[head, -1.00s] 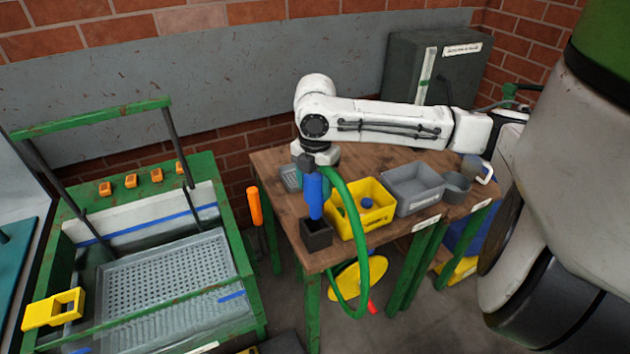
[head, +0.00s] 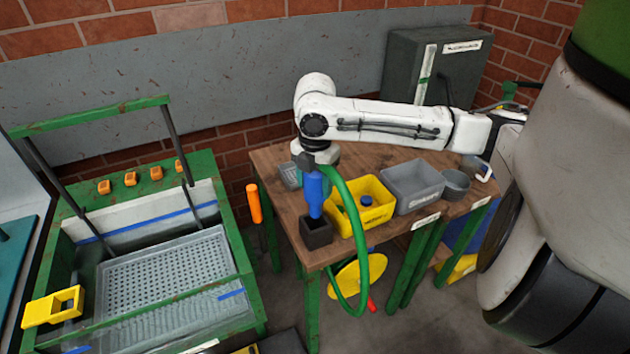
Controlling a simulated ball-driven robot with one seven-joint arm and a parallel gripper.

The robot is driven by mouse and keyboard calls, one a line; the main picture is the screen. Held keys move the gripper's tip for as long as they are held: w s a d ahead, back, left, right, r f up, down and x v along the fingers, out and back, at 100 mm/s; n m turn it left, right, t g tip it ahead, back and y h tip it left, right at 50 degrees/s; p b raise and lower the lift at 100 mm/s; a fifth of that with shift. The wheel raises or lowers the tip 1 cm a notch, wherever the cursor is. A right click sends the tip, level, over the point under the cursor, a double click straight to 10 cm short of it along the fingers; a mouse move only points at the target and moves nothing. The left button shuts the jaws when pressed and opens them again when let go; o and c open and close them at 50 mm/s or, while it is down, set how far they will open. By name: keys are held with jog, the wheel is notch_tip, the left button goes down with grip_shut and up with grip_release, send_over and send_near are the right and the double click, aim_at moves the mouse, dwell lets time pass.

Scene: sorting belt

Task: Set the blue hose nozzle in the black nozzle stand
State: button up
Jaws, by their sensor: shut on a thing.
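The blue hose nozzle (head: 315,190) hangs upright below the wrist of my white arm, with its green hose (head: 357,225) looping down to the right. My gripper (head: 312,170) is shut on the upper part of the nozzle; its fingers are mostly hidden. The black nozzle stand (head: 317,236) is an open square box at the table's front left corner. The nozzle's lower tip shows at the stand's opening. I cannot tell whether it is inside the opening or just above it.
Right of the stand, a yellow bin (head: 376,212) holds a blue piece. A grey bin (head: 413,185) and a grey round cup (head: 456,184) stand farther right. The hose loops past the table's front edge. A green-framed basin (head: 165,285) stands left, across a gap.

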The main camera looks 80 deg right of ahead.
aim_at(315, 209)
jog(key=shift+f, duration=0.15)
jog(key=shift+f+b, duration=1.2)
jog(key=shift+f, duration=0.45)
jog(key=shift+f, duration=0.15)
jog(key=shift+f+b, duration=0.95)
jog(key=shift+f, duration=0.25)
jog(key=shift+f, duration=0.1)
jog(key=shift+f+b, duration=0.45)
jog(key=shift+f, duration=0.2)
jog(key=shift+f+b, duration=0.4)
jog(key=shift+f, duration=0.2)
jog(key=o, duration=1)
